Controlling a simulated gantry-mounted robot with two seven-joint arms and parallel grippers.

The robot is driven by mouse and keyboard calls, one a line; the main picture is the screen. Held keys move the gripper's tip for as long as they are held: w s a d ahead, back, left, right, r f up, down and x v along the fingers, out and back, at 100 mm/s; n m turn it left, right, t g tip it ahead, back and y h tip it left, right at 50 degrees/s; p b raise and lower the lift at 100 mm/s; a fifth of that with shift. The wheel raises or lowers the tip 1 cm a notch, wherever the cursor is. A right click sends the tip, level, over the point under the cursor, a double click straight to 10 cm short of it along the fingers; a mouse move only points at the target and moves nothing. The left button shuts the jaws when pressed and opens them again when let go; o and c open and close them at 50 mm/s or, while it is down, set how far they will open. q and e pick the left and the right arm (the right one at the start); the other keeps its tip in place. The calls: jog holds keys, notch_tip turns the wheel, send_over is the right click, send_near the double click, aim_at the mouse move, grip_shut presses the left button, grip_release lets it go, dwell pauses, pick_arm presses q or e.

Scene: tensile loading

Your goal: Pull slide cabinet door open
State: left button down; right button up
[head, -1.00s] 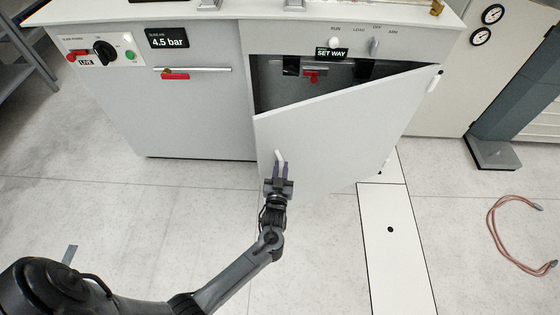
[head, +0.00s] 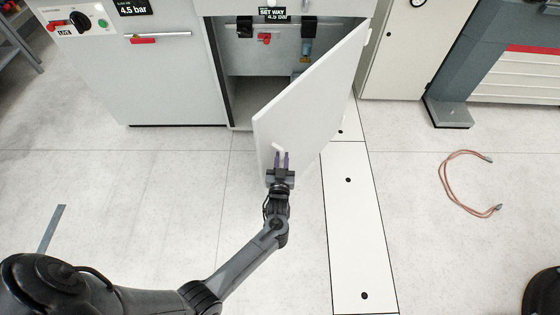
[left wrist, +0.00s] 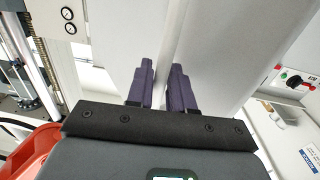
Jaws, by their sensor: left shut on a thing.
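The white cabinet door (head: 312,98) stands swung well out from its right edge, with the cabinet interior (head: 255,95) showing behind it. A pale handle (head: 277,147) is on the door's front near its free left edge. My left gripper (head: 282,160) is shut on this handle, its purple fingers on either side of it. In the left wrist view the two fingers (left wrist: 165,85) flank the pale handle bar against the door face (left wrist: 220,45); the exact contact is hidden. My right gripper is not in view.
A grey post with a foot (head: 450,112) stands at the right. A coiled copper-coloured hose (head: 445,175) lies on the open floor.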

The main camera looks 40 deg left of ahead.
pick_arm(q)
jog(key=shift+d+f, duration=0.2)
jog(key=shift+f, duration=0.15)
jog(key=shift+a, duration=0.15)
jog(key=c, duration=1.3)
grip_release()
jog(key=shift+o, duration=0.8)
jog(key=shift+w+d+r, duration=0.15)
jog(key=shift+w+d, duration=0.05)
jog(key=shift+w, duration=0.1)
jog(key=shift+s, duration=0.1)
jog(key=shift+s+a+r, duration=0.1)
